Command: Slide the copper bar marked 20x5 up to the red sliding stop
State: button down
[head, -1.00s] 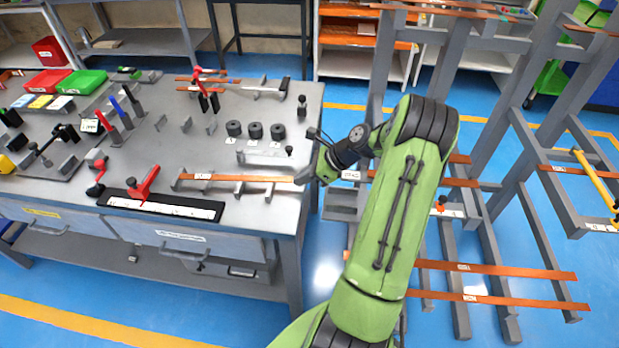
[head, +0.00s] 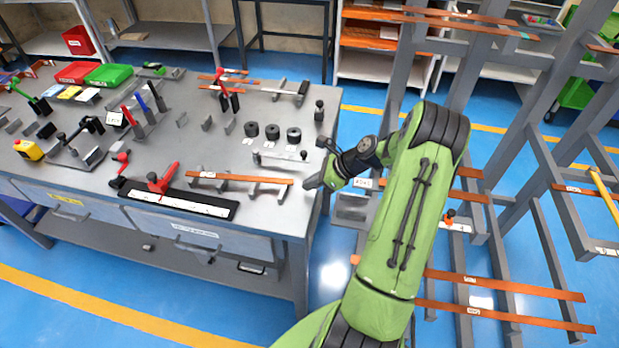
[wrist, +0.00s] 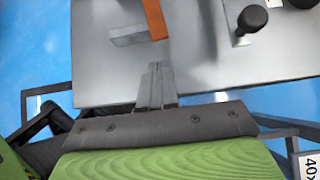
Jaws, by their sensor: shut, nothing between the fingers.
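A copper bar (head: 245,178) with a small white label, too small to read, lies across low grey supports near the front right of the bench. In the wrist view the bar's near end (wrist: 154,18) shows beside a grey support block (wrist: 128,37). The red sliding stop (head: 160,183) sits on a black rail with a white scale (head: 190,204), left of the bar's left end, with a small apparent gap. My gripper (head: 308,184) is at the bench's right edge, just beyond the bar's right end and apart from it. Its fingers (wrist: 155,72) are together and empty.
A grey bar fixture with a black knob (head: 282,155) and several black cylinders (head: 272,132) stand behind the copper bar. A rack (head: 470,225) with more copper bars stands right of the bench. Bare bench top lies around my fingertips.

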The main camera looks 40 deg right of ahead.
jog(key=p+v, duration=0.2)
jog(key=v, duration=0.9)
jog(key=shift+s+d+f, duration=0.2)
jog(key=shift+s+f, duration=0.05)
jog(key=shift+f, duration=0.05)
